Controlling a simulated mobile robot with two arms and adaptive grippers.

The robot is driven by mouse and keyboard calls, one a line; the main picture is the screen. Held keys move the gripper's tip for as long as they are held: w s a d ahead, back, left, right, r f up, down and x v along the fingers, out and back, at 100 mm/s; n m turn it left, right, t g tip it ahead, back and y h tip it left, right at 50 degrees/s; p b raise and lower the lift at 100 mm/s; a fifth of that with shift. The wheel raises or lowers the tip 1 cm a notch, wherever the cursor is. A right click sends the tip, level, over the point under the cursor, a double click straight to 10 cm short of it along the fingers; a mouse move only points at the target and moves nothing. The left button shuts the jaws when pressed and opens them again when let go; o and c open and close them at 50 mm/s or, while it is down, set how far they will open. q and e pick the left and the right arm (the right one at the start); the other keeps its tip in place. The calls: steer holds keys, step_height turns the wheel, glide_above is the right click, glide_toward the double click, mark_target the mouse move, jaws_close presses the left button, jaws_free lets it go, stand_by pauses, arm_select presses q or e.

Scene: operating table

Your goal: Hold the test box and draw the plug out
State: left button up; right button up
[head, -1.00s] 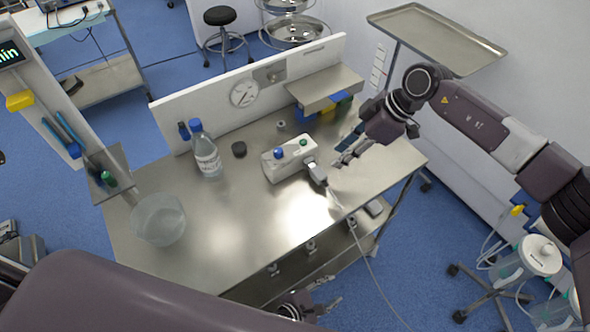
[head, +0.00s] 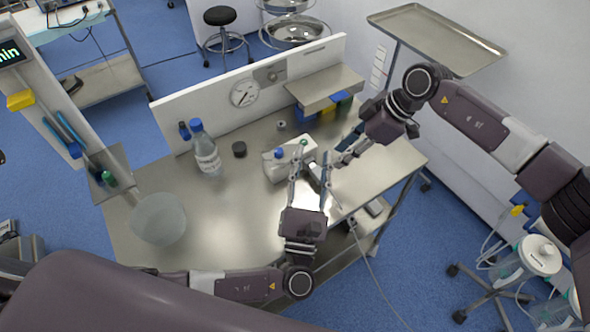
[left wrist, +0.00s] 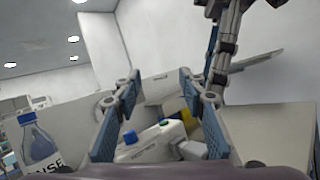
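The white test box (head: 280,168), with a blue and a green knob on top, sits on the steel table (head: 235,215). The grey plug (head: 317,173) is at its right end, partly hidden by my left gripper's finger; its cable hangs down over the table's front edge. My left gripper (head: 311,168) is open, its fingers pointing at the box's right end. In the left wrist view the test box (left wrist: 150,143) shows between and beyond the spread fingers. My right gripper (head: 345,158) is right of the box, near the plug; its fingers look apart, with nothing visible between them.
A clear bowl (head: 158,220) and a blue-capped bottle (head: 206,150) stand on the left of the table. A raised steel shelf (head: 325,88) with bins beneath is at the back.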

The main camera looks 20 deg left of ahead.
arm_select(q)
steer(key=w+a+f+n+g+y, duration=0.2)
steer(key=w+a+n+g+y, duration=0.1)
steer(key=n+y, duration=0.4)
steer(key=n+g+y, duration=0.4)
steer(key=n+g, duration=0.1)
steer(key=g, duration=0.3)
glide_toward(281, 154)
steer(key=x, duration=0.3)
steer(key=shift+w+a+f, duration=0.1)
steer(key=shift+w+a, duration=0.1)
steer(key=shift+w, duration=0.05)
steer(key=x, duration=0.7)
steer(key=shift+w+a, duration=0.15)
steer(key=shift+a, duration=0.1)
jaws_close()
